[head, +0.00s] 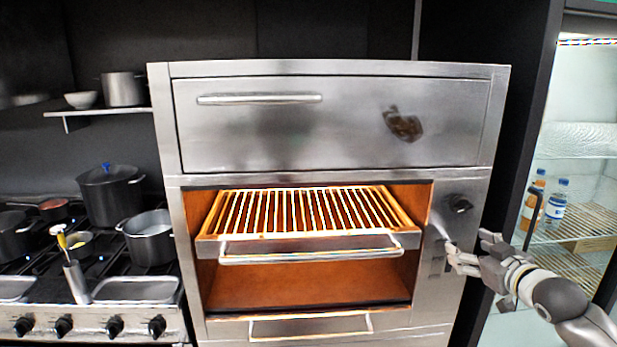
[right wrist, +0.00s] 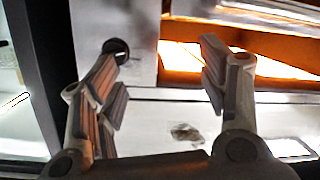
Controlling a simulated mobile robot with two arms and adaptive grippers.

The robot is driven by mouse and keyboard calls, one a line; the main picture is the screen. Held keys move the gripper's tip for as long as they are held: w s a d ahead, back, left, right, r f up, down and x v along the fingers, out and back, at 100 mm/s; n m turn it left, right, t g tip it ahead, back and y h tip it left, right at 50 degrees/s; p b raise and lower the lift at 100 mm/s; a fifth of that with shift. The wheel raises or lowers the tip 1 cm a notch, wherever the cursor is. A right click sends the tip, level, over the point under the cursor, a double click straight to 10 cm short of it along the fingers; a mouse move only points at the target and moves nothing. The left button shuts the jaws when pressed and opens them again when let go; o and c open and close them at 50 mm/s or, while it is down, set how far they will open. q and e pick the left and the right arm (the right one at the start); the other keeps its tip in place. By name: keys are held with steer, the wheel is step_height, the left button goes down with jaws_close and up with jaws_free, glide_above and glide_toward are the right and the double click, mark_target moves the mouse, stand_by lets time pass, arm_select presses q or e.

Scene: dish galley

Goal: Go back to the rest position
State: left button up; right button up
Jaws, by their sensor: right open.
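My left gripper is out of view.
A stove with a black pot (head: 110,192), a steel pot (head: 150,240) and trays stands left. A wall shelf (head: 95,111) holds a bowl and a pot. Right of my arm is a lit glass-fronted cooler with bottles (head: 556,205); its dark frame (head: 532,120) stands near the oven.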

steer(key=s+a+f+g, duration=0.2)
steer(key=s+a+f, duration=0.45)
steer(key=f, duration=0.35)
steer(key=s+a+f+g, duration=0.3)
steer(key=s+a+f, duration=0.35)
steer(key=f, duration=0.35)
steer(key=s+a+f+m+g+h, duration=0.15)
steer(key=s+f+g, duration=0.3)
steer(key=s, duration=1.05)
steer(key=s+a+f+m+g+h, duration=0.1)
steer(key=s+f+m+g, duration=0.3)
steer(key=s, duration=1.1)
step_height(320, 180, down, 26)
steer(key=n, duration=0.3)
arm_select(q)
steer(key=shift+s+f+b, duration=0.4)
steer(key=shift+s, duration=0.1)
arm_select(e)
steer(key=s+d+f, duration=0.3)
steer(key=s+f, duration=1.4)
steer(key=f, duration=0.1)
steer(key=shift+s+g, duration=0.15)
steer(key=shift+g, duration=0.3)
